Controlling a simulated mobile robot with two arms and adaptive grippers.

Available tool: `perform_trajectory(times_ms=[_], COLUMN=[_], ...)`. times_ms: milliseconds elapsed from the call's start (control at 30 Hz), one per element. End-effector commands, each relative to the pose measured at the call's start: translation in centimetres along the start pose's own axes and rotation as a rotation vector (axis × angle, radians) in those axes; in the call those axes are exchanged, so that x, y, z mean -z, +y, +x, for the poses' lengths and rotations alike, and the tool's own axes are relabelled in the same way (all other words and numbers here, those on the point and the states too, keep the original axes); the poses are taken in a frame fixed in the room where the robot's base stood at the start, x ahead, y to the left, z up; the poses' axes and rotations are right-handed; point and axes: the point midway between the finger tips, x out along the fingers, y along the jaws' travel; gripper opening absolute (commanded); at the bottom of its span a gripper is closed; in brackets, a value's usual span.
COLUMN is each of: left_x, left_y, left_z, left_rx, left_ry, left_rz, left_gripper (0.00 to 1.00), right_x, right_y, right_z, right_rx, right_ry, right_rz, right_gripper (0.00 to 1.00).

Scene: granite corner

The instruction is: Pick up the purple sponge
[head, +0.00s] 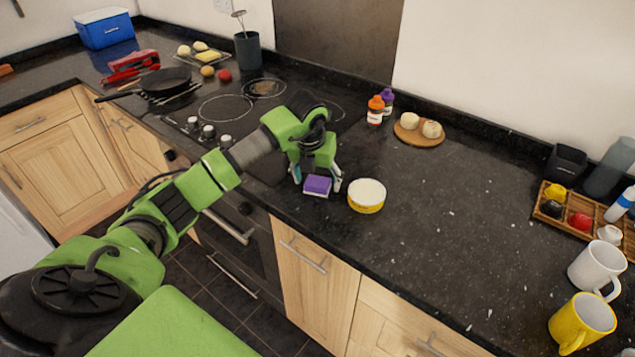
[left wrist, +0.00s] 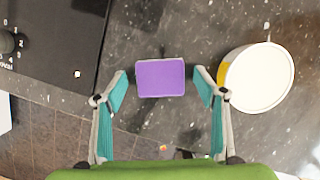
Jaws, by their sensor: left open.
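The purple sponge (head: 317,186) lies on the dark granite counter near its front edge, just right of the hob. In the left wrist view the sponge (left wrist: 160,78) lies between and just beyond my fingertips, with gaps on both sides. My left gripper (head: 316,180) is above the sponge and open, with nothing in it; its teal finger pads show in the left wrist view (left wrist: 160,91). My right gripper is not in view.
A round yellow and white tub (head: 367,195) stands close to the right of the sponge and near my right-hand finger. The hob (head: 225,108) is to the left. Orange (head: 376,110) and purple-capped bottles and a wooden board (head: 420,134) are behind. Mugs (head: 597,266) stand far right; the middle right counter is clear.

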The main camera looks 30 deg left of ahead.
Motion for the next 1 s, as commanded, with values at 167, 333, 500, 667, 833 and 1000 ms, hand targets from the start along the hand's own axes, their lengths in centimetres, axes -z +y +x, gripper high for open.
perform_trajectory(times_ms=[167, 333, 500, 667, 833, 1000], left_x=[0.0, 0.0, 0.0, 0.0, -0.3, -0.9], left_y=[0.0, 0.0, 0.0, 0.0, 0.0, 0.0], left_z=[0.1, 0.1, 0.1, 0.1, -0.5, -2.4], left_rx=[0.0, 0.0, 0.0, 0.0, 0.0, 0.001], left_ry=[0.0, -0.001, 0.0, -0.001, -0.003, -0.007], left_rz=[0.0, 0.0, 0.0, 0.0, 0.0, 0.0], left_gripper=[0.65, 0.33, 0.31, 0.31, 0.31, 0.31], right_x=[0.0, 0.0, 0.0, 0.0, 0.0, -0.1], right_y=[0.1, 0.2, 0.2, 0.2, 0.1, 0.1], right_z=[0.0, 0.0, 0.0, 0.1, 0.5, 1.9], right_rx=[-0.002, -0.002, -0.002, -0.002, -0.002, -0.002], right_ry=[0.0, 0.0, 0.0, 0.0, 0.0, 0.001], right_rz=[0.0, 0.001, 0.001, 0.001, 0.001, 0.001], right_gripper=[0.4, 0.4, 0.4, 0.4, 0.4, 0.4])
